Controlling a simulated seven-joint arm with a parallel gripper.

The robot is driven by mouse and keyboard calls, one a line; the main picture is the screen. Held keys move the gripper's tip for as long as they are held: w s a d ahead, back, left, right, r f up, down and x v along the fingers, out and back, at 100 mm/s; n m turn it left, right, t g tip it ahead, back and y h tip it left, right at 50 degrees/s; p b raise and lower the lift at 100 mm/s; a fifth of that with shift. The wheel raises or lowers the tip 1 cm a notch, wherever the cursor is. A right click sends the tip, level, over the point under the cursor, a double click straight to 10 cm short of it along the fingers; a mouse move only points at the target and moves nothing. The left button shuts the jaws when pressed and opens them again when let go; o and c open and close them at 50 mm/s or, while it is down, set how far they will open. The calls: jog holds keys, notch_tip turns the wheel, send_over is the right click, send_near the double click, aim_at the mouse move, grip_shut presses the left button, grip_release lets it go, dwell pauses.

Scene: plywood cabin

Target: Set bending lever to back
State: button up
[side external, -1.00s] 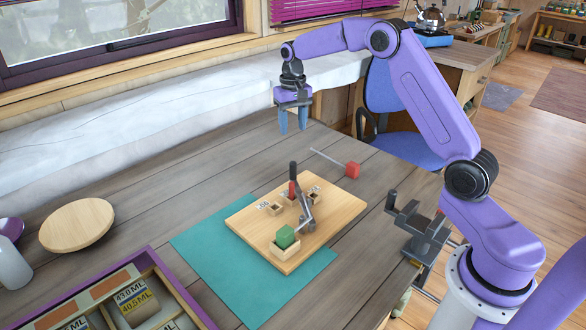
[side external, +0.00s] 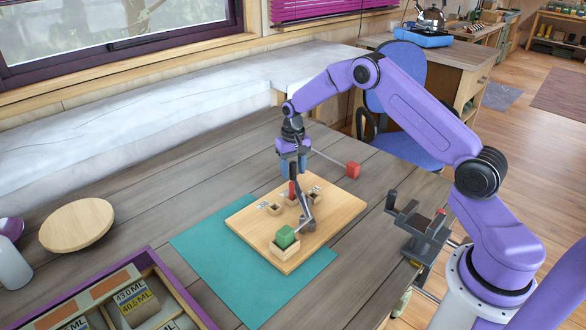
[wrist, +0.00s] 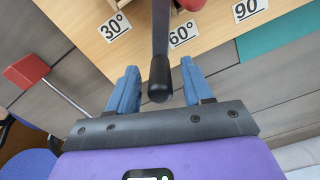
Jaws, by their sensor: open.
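The bending lever (side external: 305,209) is a grey metal arm on a wooden board (side external: 341,206). In the wrist view the lever (wrist: 160,45) runs down the middle to a black rounded handle end (wrist: 160,80). My gripper (side external: 293,170) is above the far part of the board in the side view, over the handle, which it largely hides. In the wrist view my gripper (wrist: 160,88) is open, with one blue finger on each side of the handle and gaps on both sides. Labels for 30° (wrist: 115,27), 60° (wrist: 182,34) and 90 (wrist: 249,9) are on the board.
A green block (side external: 285,236) sits in a wooden holder on the board's near end. A red block (side external: 352,169) on a rod lies beyond the board. A vise (side external: 420,230) is at the table edge. A compartment box (side external: 165,285) stands at lower left.

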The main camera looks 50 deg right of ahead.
jog(key=shift+f, duration=0.1)
grip_shut()
jog(key=shift+s+d+m, duration=0.4)
jog(key=shift+d, duration=0.15)
jog(key=s+d+m, duration=0.4)
jog(key=s+d, duration=0.1)
jog(key=s, duration=0.1)
jog(key=shift+d+m, duration=0.25)
jog(key=shift+m, duration=0.15)
jog(key=s+d+m, duration=0.1)
jog(key=s, duration=0.1)
jog(key=s+m, duration=0.2)
jog(key=s, duration=0.1)
jog(key=s+d+m, duration=0.1)
jog(key=s+m, duration=0.1)
jog(key=s, duration=0.1)
jog(key=shift+d, duration=0.35)
jog(key=shift+s+m, duration=0.6)
jog(key=shift+s, duration=0.35)
grip_release()
